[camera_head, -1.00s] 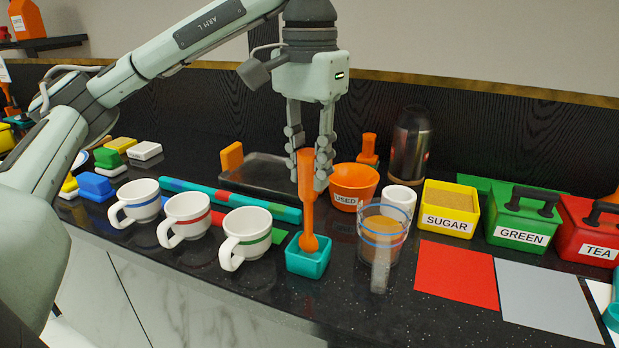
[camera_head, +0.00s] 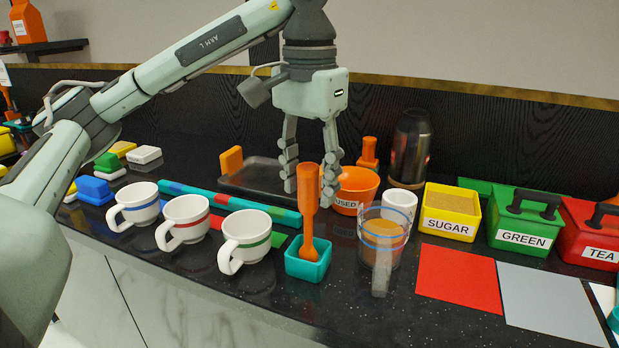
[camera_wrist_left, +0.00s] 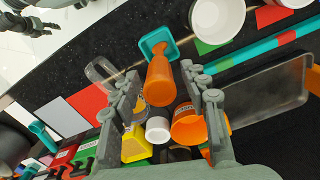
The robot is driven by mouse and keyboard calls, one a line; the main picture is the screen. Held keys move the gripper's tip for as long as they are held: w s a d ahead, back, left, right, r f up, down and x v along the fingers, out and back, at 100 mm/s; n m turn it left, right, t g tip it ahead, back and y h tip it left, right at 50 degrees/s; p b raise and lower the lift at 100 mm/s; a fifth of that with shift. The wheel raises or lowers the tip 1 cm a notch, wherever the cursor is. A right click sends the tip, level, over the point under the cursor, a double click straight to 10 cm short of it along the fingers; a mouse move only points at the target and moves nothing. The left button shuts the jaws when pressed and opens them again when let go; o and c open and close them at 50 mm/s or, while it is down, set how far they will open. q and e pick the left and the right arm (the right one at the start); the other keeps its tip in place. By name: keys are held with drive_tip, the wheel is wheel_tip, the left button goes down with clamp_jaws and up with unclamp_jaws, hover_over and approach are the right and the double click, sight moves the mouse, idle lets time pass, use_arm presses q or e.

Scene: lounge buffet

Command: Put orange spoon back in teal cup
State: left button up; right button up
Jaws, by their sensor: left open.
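The orange spoon (camera_head: 309,205) stands upright with its lower end inside the square teal cup (camera_head: 308,270) on the counter's front part. In the left wrist view the spoon (camera_wrist_left: 159,82) points toward the camera out of the teal cup (camera_wrist_left: 158,45). My left gripper (camera_head: 309,190) is open, with its fingers behind and around the level of the spoon's handle. In the left wrist view its fingers (camera_wrist_left: 165,100) are spread on both sides of the handle, with gaps showing.
Three white mugs (camera_head: 245,245) stand left of the teal cup. A clear glass with brown liquid (camera_head: 384,245) stands close on its right. Behind are the orange USED bowl (camera_head: 356,185) and a dark tray (camera_head: 260,172). Yellow SUGAR (camera_head: 452,212) and GREEN boxes (camera_head: 522,220) stand right.

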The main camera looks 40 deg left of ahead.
sight(310, 165)
use_arm(q)
drive_tip(key=shift+r, duration=0.1)
use_arm(e)
drive_tip(key=shift+r, duration=0.1)
use_arm(q)
wheel_tip(310, 165, up, 4)
drive_tip(key=shift+f+p, duration=0.15)
drive_tip(key=shift+p, duration=0.75)
wheel_tip(310, 165, up, 7)
drive_tip(key=shift+r, duration=0.7)
use_arm(e)
drive_tip(key=s+d+f, duration=0.1)
drive_tip(key=s+f, duration=0.2)
drive_tip(key=f, duration=0.3)
drive_tip(key=shift+s+g, duration=0.2)
drive_tip(key=shift+g, duration=0.1)
use_arm(q)
drive_tip(key=shift+s, duration=0.1)
